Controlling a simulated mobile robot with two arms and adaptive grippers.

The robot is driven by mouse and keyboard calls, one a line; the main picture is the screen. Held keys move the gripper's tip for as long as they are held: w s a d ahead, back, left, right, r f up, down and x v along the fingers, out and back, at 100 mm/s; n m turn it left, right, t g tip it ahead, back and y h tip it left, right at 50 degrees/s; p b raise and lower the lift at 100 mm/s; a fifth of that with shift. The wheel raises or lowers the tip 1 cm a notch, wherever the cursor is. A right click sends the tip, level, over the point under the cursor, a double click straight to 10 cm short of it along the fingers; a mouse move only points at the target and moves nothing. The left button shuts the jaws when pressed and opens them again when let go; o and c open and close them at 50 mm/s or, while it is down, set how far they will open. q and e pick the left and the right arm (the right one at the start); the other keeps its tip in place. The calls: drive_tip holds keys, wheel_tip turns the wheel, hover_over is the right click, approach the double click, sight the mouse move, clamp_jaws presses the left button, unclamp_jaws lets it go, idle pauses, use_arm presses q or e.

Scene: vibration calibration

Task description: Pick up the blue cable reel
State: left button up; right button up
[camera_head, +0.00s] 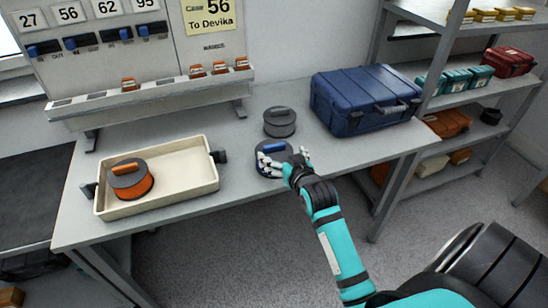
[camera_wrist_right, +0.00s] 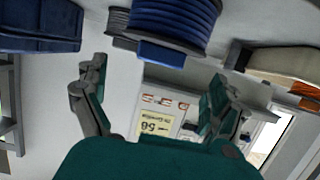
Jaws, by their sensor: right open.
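The blue cable reel (camera_head: 271,147) stands on the table between the tray and the blue case, partly hidden behind my right gripper (camera_head: 285,163) in the head view. Its blue windings also show at the top of the right wrist view (camera_wrist_right: 175,22). My right gripper is open, and its spread fingers (camera_wrist_right: 157,72) are empty at the reel's near side. The reel lies beyond the fingertips in the wrist view; I cannot tell whether a finger touches it. My left gripper is not in view.
A dark grey reel (camera_head: 280,121) stands just behind the blue one. A cream tray (camera_head: 190,187) holding an orange reel (camera_head: 132,182) is at left. A blue case (camera_head: 362,98) is at right. A panel (camera_head: 150,45) with numbered cards stands behind.

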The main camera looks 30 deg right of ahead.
sight(274, 145)
drive_tip(key=x, duration=0.5)
drive_tip(key=shift+w+r+p, duration=0.1)
drive_tip(key=shift+w+p, duration=0.1)
drive_tip(key=shift+p, duration=0.15)
drive_tip(key=shift+s, duration=0.1)
drive_tip(key=shift+c, duration=0.7)
drive_tip(key=c, duration=1.6)
drive_tip(key=shift+r, duration=0.15)
drive_tip(key=shift+c, duration=0.5)
